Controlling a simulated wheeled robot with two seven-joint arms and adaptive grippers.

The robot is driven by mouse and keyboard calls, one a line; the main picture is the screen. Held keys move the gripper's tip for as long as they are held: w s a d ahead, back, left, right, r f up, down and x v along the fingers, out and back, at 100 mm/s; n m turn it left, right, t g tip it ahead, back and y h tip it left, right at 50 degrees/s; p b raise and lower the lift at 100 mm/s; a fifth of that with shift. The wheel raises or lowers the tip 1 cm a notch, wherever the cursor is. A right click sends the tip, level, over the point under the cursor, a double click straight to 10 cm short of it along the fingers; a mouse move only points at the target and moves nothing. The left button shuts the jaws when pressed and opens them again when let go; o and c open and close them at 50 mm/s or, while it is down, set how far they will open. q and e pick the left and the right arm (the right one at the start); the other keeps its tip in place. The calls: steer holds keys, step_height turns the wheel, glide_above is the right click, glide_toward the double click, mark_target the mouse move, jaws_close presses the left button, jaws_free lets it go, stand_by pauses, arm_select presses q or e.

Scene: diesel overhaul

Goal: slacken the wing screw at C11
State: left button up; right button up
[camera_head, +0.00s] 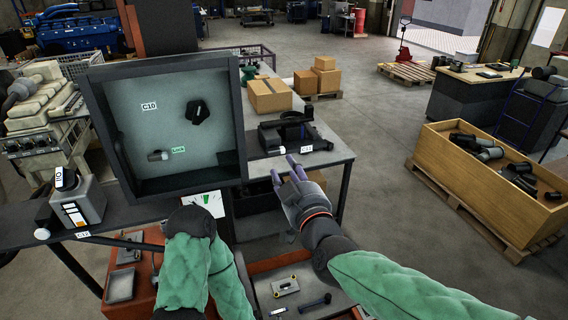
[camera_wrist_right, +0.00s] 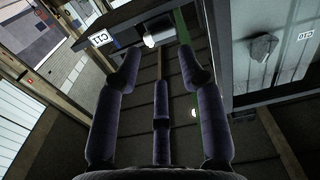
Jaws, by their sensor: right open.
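The label C11 (camera_head: 306,148) is on the front of a black fixture (camera_head: 296,130) on the workbench. Beside the label is a small pale piece (camera_head: 282,150) that may be the wing screw; its shape is too small to tell. In the right wrist view the C11 label (camera_wrist_right: 100,40) is at the top, with the pale piece (camera_wrist_right: 157,36) to its right, beyond the fingertips. My right gripper (camera_head: 284,166) is open and empty, just in front of and below the fixture. Its spread fingers (camera_wrist_right: 158,68) point toward the pale piece, apparently without touching. My left gripper does not show.
A grey open-fronted box (camera_head: 240,105) with label C10, a black knob (camera_head: 197,112) and a Lock label stands left of the fixture. A bottle-like container (camera_head: 78,198) stands at far left. A wooden crate (camera_head: 480,205) of dark parts is at right. Open floor lies between bench and crate.

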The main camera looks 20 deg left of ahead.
mark_target(276, 153)
steer(key=m+b, duration=0.4)
steer(key=m, duration=0.2)
steer(key=w+a+m+b, duration=0.1)
steer(key=m+b, duration=0.2)
steer(key=m, duration=0.4)
steer(key=w+m+b, duration=0.1)
steer(key=m+b, duration=0.3)
steer(key=m, duration=0.2)
steer(key=shift+a+f+m+b, duration=0.15)
steer(key=shift+a+m+b, duration=0.15)
steer(key=shift+m, duration=0.1)
steer(key=shift+w+a, duration=0.25)
steer(key=shift+w, duration=0.25)
steer(key=shift+w+a, duration=0.15)
steer(key=shift+w, duration=0.05)
steer(key=shift+w, duration=0.1)
steer(key=shift+w+a, duration=0.45)
steer(key=shift+w, duration=0.15)
